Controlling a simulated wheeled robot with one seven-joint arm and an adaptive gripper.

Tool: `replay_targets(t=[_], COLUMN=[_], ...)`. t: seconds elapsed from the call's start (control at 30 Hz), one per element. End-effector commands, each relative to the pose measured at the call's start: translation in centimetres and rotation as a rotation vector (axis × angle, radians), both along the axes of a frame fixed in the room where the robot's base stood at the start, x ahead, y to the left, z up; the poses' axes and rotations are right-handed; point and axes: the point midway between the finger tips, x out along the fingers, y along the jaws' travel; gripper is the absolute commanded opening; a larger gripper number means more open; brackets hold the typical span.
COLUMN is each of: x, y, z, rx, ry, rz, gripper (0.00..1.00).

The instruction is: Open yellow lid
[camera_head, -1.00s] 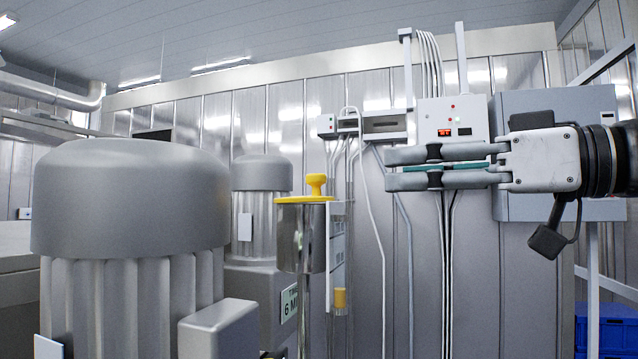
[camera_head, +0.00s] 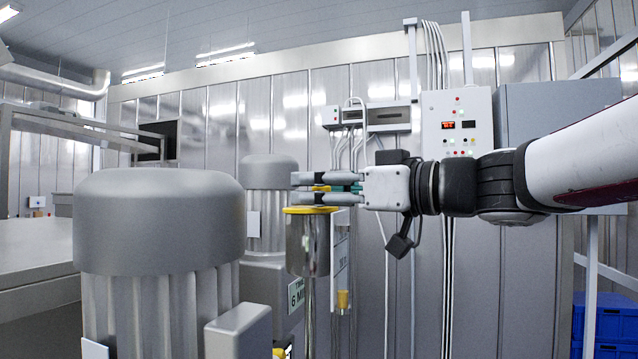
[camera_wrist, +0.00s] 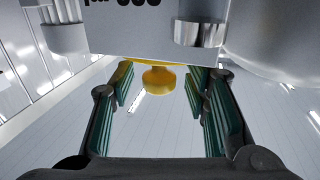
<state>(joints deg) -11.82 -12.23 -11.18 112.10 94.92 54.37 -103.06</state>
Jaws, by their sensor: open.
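The yellow lid (camera_head: 310,210) sits on top of a shiny metal cylinder (camera_head: 308,245) left of the middle in the head view. My gripper (camera_head: 322,188) is level at the lid's knob, just above the lid's disc, and its fingers partly hide the knob. In the wrist view the yellow knob (camera_wrist: 158,79) shows between the open green-padded fingers of my gripper (camera_wrist: 160,92), with a gap on both sides. The lid's disc is mostly hidden there.
A large grey motor-like housing (camera_head: 158,225) stands to the left, with a smaller one (camera_head: 268,200) behind. A control box (camera_head: 457,125) and cables are on the back wall. Blue crates (camera_head: 603,320) are at the lower right.

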Motion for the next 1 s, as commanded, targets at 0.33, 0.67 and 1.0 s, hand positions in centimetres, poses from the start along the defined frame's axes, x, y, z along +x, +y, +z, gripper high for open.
replay_targets(t=[0.33, 0.67, 1.0], x=[0.06, 0.06, 0.36], y=[0.04, 0.05, 0.28], z=[-0.02, -0.02, 0.29], rx=[0.000, -0.001, -0.073], ry=[0.000, 0.001, 0.021], rz=[-0.001, 0.000, 0.000], gripper=[0.22, 0.00, 0.00])
